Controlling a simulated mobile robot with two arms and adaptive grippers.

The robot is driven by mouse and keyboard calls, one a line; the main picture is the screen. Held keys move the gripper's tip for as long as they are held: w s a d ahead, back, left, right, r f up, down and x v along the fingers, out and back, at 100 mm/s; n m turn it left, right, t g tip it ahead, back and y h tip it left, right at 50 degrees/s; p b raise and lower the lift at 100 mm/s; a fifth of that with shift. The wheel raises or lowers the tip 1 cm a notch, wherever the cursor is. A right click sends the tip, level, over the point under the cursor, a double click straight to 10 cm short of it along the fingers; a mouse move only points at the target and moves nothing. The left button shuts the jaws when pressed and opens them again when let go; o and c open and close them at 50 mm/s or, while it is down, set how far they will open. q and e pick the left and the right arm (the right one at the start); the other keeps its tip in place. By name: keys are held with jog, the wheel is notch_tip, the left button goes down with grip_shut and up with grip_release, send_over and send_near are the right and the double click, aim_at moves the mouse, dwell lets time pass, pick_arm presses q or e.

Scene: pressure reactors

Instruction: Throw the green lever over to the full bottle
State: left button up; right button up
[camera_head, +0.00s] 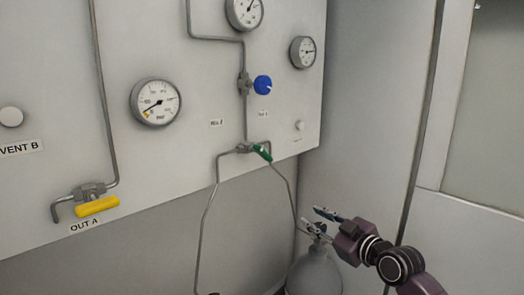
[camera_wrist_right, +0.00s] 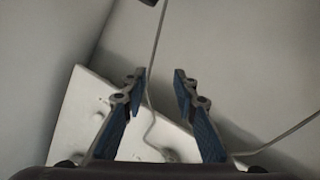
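The green lever (camera_head: 262,153) sits on a small valve where two thin tubes branch, low on the white panel. It slants down to the right. A grey bottle (camera_head: 315,274) stands below right of the panel, partly hidden by my right gripper. My right gripper (camera_head: 313,220) is in front of the bottle's top, below and to the right of the lever and apart from it. In the right wrist view the gripper (camera_wrist_right: 160,82) has its blue-padded fingers spread, with nothing between them. The lever is not discernible there. My left gripper is not in view.
The white panel (camera_head: 190,50) carries a blue knob (camera_head: 263,85), a yellow handle (camera_head: 97,207) marked OUT A, and several round gauges. Thin tubes (camera_head: 205,225) run down from the lever's valve. A grey wall (camera_head: 375,110) stands to the right.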

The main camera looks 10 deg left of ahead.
jog(key=s+a+r+n+y, duration=0.2)
jog(key=s+a+r+n, duration=0.1)
jog(key=r, duration=0.7)
jog(key=n+g+y, duration=0.2)
jog(key=n, duration=0.1)
send_near(267, 154)
jog(key=x, duration=0.4)
jog(key=shift+n+g, duration=0.3)
jog(key=p+x, duration=0.3)
jog(key=x, duration=0.3)
jog(key=shift+w+a+r, duration=0.1)
jog(key=shift+r, duration=0.05)
jog(key=shift+w+a+p, duration=0.35)
jog(key=shift+a+p, duration=0.05)
jog(key=shift+a, duration=0.1)
jog(key=shift+f, duration=0.2)
jog(key=shift+c, duration=0.4)
grip_shut()
